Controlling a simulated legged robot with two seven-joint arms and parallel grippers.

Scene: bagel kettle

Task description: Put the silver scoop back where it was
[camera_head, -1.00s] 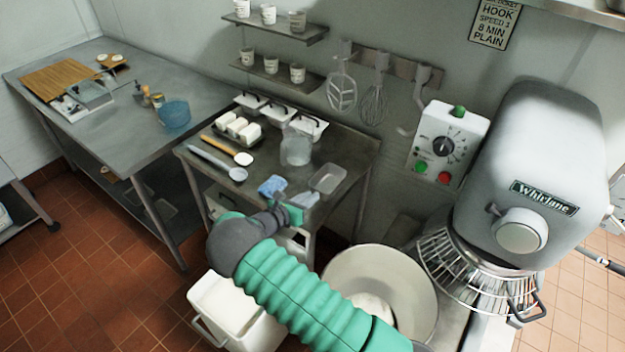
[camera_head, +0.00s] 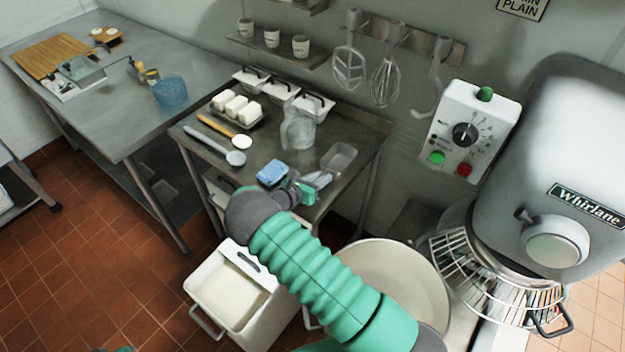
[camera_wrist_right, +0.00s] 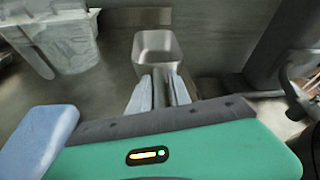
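The silver scoop (camera_head: 340,157), a box-like open metal pan, is on the small steel table, right of the blue block. The right wrist view shows the scoop (camera_wrist_right: 158,50) straight ahead of my right gripper (camera_wrist_right: 160,86). Its narrow handle runs back between the two pale fingers. I cannot tell whether the fingers press on the handle or stand just beside it. In the head view my right gripper (camera_head: 318,180) is low over the table's front right, at the scoop's near end. My left gripper is not clearly in view.
The blue block (camera_head: 272,173) lies close left of my right gripper. A clear container (camera_head: 298,130) stands behind. Long-handled spoons and white blocks are at the left. The mixer bowl (camera_head: 425,270) and a white bin (camera_head: 205,285) stand near my right arm.

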